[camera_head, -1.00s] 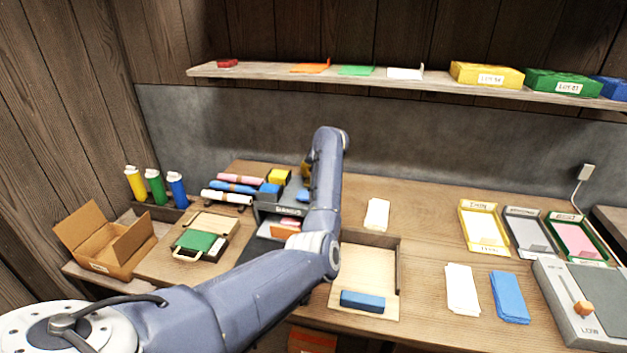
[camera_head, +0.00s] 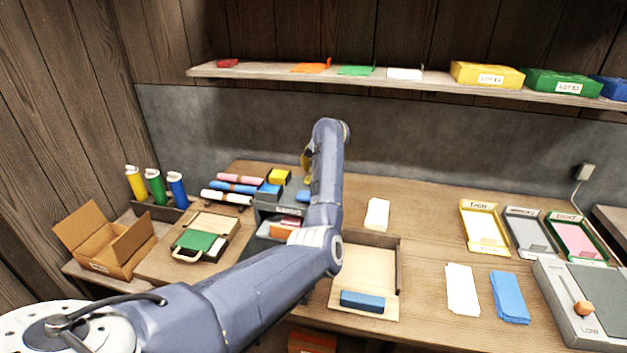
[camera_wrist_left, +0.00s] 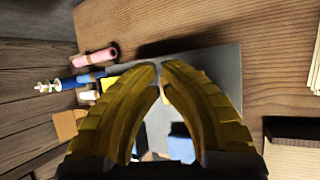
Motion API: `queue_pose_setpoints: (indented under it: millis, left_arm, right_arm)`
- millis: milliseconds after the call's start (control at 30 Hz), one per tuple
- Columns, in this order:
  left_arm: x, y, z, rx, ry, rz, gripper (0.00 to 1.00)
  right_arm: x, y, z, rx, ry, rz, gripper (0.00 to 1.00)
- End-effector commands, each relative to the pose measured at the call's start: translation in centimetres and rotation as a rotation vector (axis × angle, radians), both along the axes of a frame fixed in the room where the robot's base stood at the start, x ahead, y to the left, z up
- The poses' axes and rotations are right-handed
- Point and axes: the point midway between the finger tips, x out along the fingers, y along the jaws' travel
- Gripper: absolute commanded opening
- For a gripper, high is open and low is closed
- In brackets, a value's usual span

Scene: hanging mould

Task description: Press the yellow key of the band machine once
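The grey band machine (camera_head: 265,211) stands at the back left of the table, with a label on its front. Its yellow key (camera_head: 279,176) is on top, with blue keys (camera_head: 269,189) nearby. My left gripper (camera_head: 306,162) is above and right of the yellow key, mostly hidden behind my own arm. In the left wrist view, its yellow fingers (camera_wrist_left: 160,66) meet at the tips with nothing between them. The grey machine top (camera_wrist_left: 222,72) lies below them, and the yellow key (camera_wrist_left: 108,83) is partly hidden by the left finger. My right gripper is out of view.
Pink, blue and white rolls (camera_head: 238,187) lie left of the machine. A green-topped case (camera_head: 198,243) and an open cardboard box (camera_head: 105,243) stand further left. A wooden tray (camera_head: 371,262) with a blue block is to the right. A shelf (camera_head: 430,83) runs above.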

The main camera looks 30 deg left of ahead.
Motion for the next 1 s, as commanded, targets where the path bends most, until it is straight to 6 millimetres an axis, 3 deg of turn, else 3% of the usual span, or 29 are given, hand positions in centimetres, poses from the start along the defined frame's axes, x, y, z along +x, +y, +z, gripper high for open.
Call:
queue_pose_setpoints:
  millis: [367,1000]
  left_arm:
    - [0.0,0.0,0.6,0.0,-0.001,0.0,0.0]
    - [0.0,0.0,5.0,0.0,-0.001,0.0,0.0]
  right_arm:
    - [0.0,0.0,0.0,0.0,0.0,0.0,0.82]
    - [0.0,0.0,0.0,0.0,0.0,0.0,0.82]
